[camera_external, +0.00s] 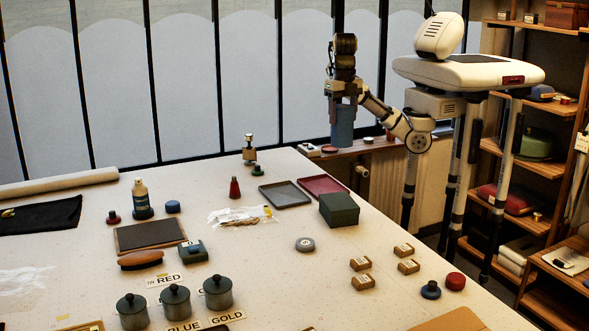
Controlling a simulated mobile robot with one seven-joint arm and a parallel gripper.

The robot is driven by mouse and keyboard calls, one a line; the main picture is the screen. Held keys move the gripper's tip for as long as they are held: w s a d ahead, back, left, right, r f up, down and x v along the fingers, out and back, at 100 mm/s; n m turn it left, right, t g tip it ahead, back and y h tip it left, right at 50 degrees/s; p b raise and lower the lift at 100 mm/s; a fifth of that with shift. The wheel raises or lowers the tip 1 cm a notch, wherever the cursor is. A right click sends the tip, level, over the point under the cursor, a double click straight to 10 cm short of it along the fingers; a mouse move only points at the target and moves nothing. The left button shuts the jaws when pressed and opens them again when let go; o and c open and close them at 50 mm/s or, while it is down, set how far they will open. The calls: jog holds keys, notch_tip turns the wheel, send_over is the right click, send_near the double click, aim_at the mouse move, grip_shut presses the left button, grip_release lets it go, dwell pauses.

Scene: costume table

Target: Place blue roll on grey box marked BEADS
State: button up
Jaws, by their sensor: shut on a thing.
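My gripper (343,101) is raised beyond the far right edge of the table, pointing down. It is shut on the blue roll (342,126), which hangs upright below the fingers. A dark grey-green box (339,209) with a closed top sits on the table, nearer the camera than the roll and apart from it. I cannot read BEADS on it or on anything else in view. Nothing is seen on top of this box.
A grey tray (285,194) and a red tray (323,187) lie beside the box. A grey disc (305,244) and several small cartons (361,263) are nearer the camera. Lidded grey pots (175,301) stand at front left. Shelves (530,158) stand at right.

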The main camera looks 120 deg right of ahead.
aim_at(342, 135)
jog(key=shift+s+d+r, duration=0.15)
jog(key=shift+s+d, duration=0.1)
jog(key=shift+d, duration=0.25)
jog(key=shift+s+d+f, duration=0.1)
jog(key=shift+d+f, duration=0.05)
jog(key=shift+f, duration=0.05)
notch_tip(342, 135, down, 20)
jog(key=b, duration=0.4)
jog(key=shift+r, duration=0.25)
jog(key=o, duration=0.6)
jog(key=shift+f, duration=0.15)
jog(key=shift+c, duration=0.2)
jog(key=o, duration=0.4)
jog(key=shift+o, duration=0.2)
notch_tip(342, 135, up, 12)
jog(key=shift+r, duration=0.2)
